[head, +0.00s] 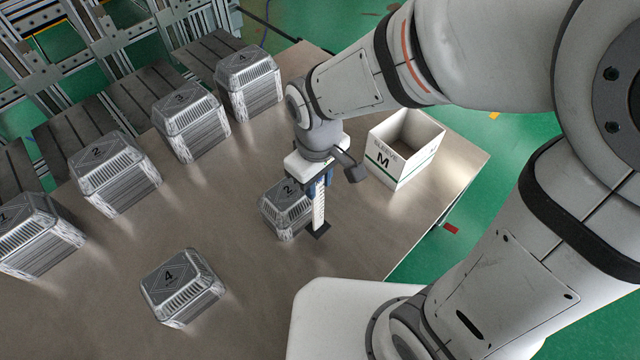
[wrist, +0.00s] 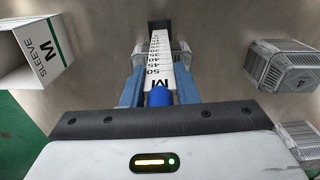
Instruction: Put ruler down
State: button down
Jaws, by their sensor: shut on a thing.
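The ruler (head: 318,207) is a white strip with black marks, held upright in my gripper (head: 319,182). Its lower end is at a small black foot or patch (head: 320,230) close to the table; I cannot tell whether it touches. In the wrist view the ruler (wrist: 160,62) runs away between the blue fingers of my gripper (wrist: 159,92), with numbers and a letter M near the grip. A foil tray stack marked 2 (head: 285,207) stands right beside the ruler, partly hidden by it and the gripper.
A white box marked SLEEVE M (head: 390,165) stands open-topped to the right on the table (head: 250,300). A stack marked 4 (head: 182,287) stands at the front left. Several numbered stacks, including one marked 3 (head: 191,122), line the far left edge. The table between is clear.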

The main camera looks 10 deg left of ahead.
jog(key=shift+w+d+f+b, duration=0.1)
jog(key=shift+f+b, duration=0.45)
jog(key=shift+f, duration=2.4)
jog(key=shift+f, duration=0.2)
jog(key=c, duration=1.1)
grip_release()
jog(key=shift+r, duration=0.15)
notch_tip(320, 180, up, 12)
jog(key=p, duration=0.2)
jog(key=shift+r+p, duration=0.1)
jog(key=shift+p, duration=0.2)
